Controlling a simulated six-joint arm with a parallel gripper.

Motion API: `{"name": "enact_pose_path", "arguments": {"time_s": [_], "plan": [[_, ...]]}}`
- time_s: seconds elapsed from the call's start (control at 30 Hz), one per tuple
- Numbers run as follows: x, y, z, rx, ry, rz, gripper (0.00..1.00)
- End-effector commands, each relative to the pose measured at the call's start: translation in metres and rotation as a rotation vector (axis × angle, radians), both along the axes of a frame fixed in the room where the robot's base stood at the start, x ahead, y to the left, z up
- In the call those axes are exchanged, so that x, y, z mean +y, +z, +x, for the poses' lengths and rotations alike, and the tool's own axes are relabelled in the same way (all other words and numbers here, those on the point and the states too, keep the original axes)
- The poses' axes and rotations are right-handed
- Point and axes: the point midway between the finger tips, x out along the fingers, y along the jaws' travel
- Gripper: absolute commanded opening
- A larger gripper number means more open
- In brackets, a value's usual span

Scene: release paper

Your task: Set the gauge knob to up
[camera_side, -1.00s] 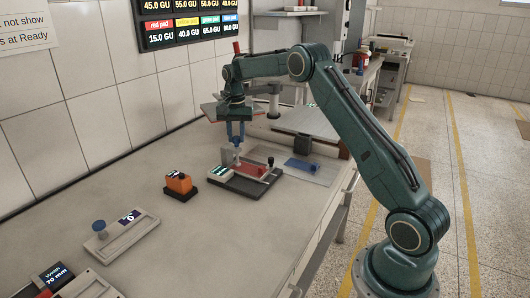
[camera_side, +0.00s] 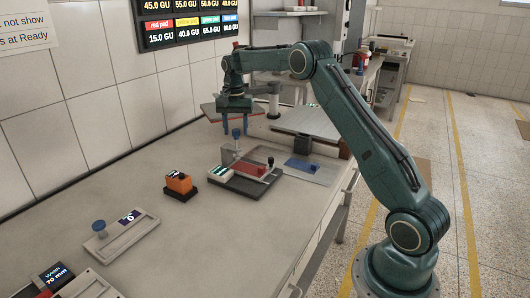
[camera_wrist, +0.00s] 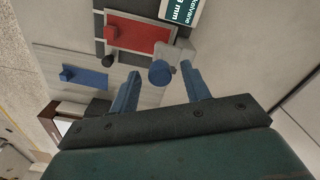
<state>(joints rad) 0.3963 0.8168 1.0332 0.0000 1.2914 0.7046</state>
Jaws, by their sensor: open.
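The gauge (camera_side: 235,184) has a dark base, a small display (camera_side: 219,172) and a red pad (camera_side: 250,169); in the wrist view the display (camera_wrist: 182,10) and red pad (camera_wrist: 140,36) are near the top. A blue knob (camera_side: 237,133) on a thin stem stands upright above the gauge's back by a grey block. The knob also shows in the wrist view (camera_wrist: 159,73). My gripper (camera_side: 235,128) is open above and behind the knob in the side view. In the wrist view its two blue fingers (camera_wrist: 161,80) are apart, with the knob between their tips; contact cannot be told.
A black-topped knob (camera_side: 271,161) stands at the gauge's right end. An orange box (camera_side: 178,183) and a device with a blue knob (camera_side: 99,226) sit to the left.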

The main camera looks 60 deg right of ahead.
Motion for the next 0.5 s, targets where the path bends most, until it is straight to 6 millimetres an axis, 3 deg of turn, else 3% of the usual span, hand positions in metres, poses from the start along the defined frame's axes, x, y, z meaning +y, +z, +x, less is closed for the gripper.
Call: {"name": "enact_pose_path", "arguments": {"time_s": [0.27, 0.5], "plan": [[0.000, 0.011, 0.001, -0.003, 0.000, -0.001, 0.47], [0.000, 0.040, 0.001, -0.004, 0.000, -0.001, 0.47]]}}
